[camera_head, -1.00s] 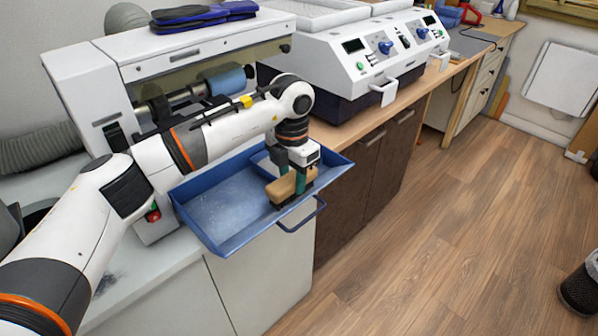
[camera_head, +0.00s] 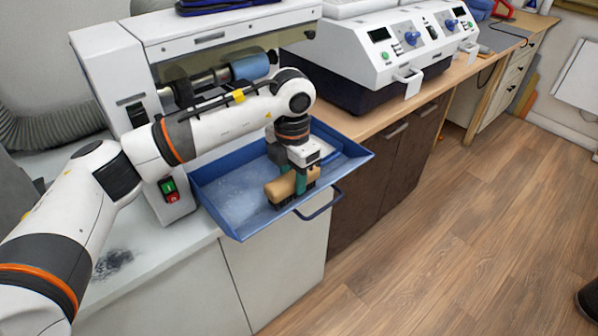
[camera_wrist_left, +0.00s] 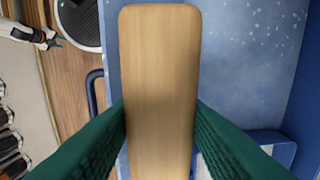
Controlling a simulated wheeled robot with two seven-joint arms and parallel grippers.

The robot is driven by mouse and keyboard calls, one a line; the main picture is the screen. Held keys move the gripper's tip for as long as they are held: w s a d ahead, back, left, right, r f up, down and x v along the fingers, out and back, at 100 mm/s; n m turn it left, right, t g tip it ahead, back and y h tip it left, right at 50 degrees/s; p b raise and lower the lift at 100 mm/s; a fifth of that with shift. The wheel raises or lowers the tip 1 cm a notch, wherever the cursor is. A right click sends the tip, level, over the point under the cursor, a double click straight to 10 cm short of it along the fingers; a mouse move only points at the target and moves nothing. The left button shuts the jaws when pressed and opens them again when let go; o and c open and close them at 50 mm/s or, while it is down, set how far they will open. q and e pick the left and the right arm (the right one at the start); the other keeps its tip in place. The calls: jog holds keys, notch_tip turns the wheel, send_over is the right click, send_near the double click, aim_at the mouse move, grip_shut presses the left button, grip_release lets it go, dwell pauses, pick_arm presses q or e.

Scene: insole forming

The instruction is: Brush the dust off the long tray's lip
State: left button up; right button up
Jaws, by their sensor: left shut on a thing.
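The long blue tray (camera_head: 232,205) sticks out from the front of the white machine, with a handle (camera_head: 322,205) on its front lip. Pale dust lies on its floor; in the left wrist view the tray (camera_wrist_left: 265,65) shows white specks. My left gripper (camera_head: 293,183) is shut on the wooden block of a brush (camera_head: 284,188), its dark bristles down near the tray's front lip by the handle. I cannot tell whether the bristles touch the lip. In the left wrist view the green fingers clasp the brush block (camera_wrist_left: 160,85) from both sides.
The white machine with a roller (camera_head: 250,68) stands behind the tray. A white two-dial unit (camera_head: 400,45) sits on the wooden counter to the right. A dark smudge (camera_head: 112,262) marks the white worktop at left. Floor in front is clear.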

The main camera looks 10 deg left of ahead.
aim_at(275, 187)
pick_arm(q)
jog(key=shift+s+a+r+b, duration=0.1)
jog(key=shift+s+a+b, duration=0.05)
jog(key=shift+s+a, duration=0.7)
jog(key=shift+s+a+b, duration=0.15)
jog(key=shift+s+a, duration=0.35)
jog(key=shift+s, duration=0.5)
jog(key=shift+r, duration=0.15)
jog(key=shift+r+p, duration=2.15)
jog(key=shift+r, duration=1.8)
jog(key=shift+f, duration=0.1)
